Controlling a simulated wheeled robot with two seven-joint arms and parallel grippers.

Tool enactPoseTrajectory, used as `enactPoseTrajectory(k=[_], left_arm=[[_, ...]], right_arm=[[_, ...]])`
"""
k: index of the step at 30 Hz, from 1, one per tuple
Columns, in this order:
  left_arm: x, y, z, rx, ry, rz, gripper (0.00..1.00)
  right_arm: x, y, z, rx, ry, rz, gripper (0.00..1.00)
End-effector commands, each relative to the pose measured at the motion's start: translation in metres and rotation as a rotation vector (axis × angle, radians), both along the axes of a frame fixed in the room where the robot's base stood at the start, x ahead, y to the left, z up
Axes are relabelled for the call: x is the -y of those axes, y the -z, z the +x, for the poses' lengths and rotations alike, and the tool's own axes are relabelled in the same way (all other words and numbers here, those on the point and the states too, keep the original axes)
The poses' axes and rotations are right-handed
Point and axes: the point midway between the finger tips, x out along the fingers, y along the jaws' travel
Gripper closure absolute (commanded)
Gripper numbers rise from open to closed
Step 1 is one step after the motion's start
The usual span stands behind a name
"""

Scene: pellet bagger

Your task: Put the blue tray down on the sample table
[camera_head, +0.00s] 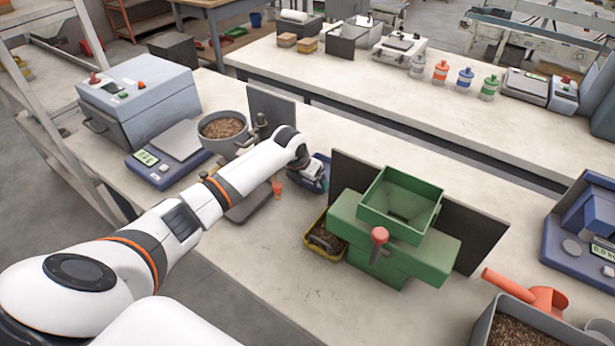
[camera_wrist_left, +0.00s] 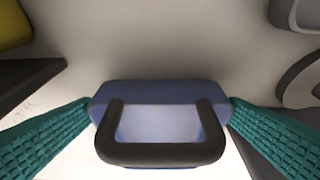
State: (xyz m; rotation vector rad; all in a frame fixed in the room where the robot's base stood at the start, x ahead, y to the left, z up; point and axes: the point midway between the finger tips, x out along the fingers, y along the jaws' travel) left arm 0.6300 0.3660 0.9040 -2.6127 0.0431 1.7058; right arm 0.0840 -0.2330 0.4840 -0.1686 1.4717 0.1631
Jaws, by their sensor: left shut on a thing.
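The blue tray (camera_wrist_left: 160,92) fills the middle of the left wrist view, with a black loop handle on the near side. My left gripper (camera_wrist_left: 160,112) is shut on it, with a teal finger pad against each side. In the head view my left gripper (camera_head: 309,170) is over the near bench, left of the green hopper machine, and part of the blue tray (camera_head: 323,184) shows beside it. The wrist hides most of the tray there. I cannot tell whether its underside touches the table top (camera_head: 270,262). My right gripper is out of view.
The green machine (camera_head: 385,240) and a yellow-rimmed tray of pellets (camera_head: 312,250) stand right of the gripper. A dark panel (camera_head: 350,172) rises behind. A pot of pellets (camera_head: 222,128), a blue scale (camera_head: 150,170) and a small orange item (camera_head: 277,188) are to the left. The front of the bench is clear.

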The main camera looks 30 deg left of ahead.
Motion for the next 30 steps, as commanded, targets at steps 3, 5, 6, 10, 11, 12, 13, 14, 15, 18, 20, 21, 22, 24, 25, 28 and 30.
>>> enactPoseTrajectory(k=[3,5,6,10,11,12,13,14,15,18,20,21,22,24,25,28,30], left_arm=[[0.0,0.005,0.0,0.001,-0.001,0.0,0.34],[-0.001,0.005,0.0,0.002,0.0,0.001,0.34],[-0.001,0.006,0.0,0.001,0.0,0.001,0.34],[0.0,0.006,0.0,0.0,0.0,0.001,0.0],[0.0,0.006,0.0,0.0,0.0,0.001,0.0],[0.0,0.006,0.0,0.0,0.0,0.001,0.0],[0.0,0.006,0.0,0.0,0.0,0.001,0.0],[0.0,0.006,0.0,0.0,0.0,0.001,0.0],[0.0,0.005,0.0,0.0,0.0,0.001,0.0],[-0.001,0.002,-0.001,0.001,0.0,0.001,0.0],[-0.001,-0.004,-0.003,0.003,0.001,0.001,0.0],[-0.001,-0.008,-0.005,0.004,0.001,0.002,0.0],[-0.002,-0.013,-0.007,0.003,0.001,0.003,0.0],[-0.001,-0.024,-0.012,0.004,0.003,0.003,0.0],[-0.002,-0.03,-0.015,0.005,0.002,0.004,0.0],[-0.002,-0.051,-0.024,0.004,0.002,0.004,0.0],[-0.002,-0.065,-0.03,0.004,0.002,0.003,0.0]], right_arm=[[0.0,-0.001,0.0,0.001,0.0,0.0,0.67],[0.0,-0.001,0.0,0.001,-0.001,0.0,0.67],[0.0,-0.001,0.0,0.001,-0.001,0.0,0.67],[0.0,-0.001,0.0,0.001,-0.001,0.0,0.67],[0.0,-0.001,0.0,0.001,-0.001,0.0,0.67],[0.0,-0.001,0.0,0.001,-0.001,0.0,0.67],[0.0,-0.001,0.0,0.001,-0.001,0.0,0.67],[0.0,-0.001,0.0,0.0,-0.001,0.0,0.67],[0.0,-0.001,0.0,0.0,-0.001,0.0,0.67],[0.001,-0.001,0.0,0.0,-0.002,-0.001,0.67],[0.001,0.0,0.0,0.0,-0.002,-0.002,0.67],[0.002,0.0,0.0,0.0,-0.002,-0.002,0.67],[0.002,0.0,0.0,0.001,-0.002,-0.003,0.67],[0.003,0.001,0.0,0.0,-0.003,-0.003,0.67],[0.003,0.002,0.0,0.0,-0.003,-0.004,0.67],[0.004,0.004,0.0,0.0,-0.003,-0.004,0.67],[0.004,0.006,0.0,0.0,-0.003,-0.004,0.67]])
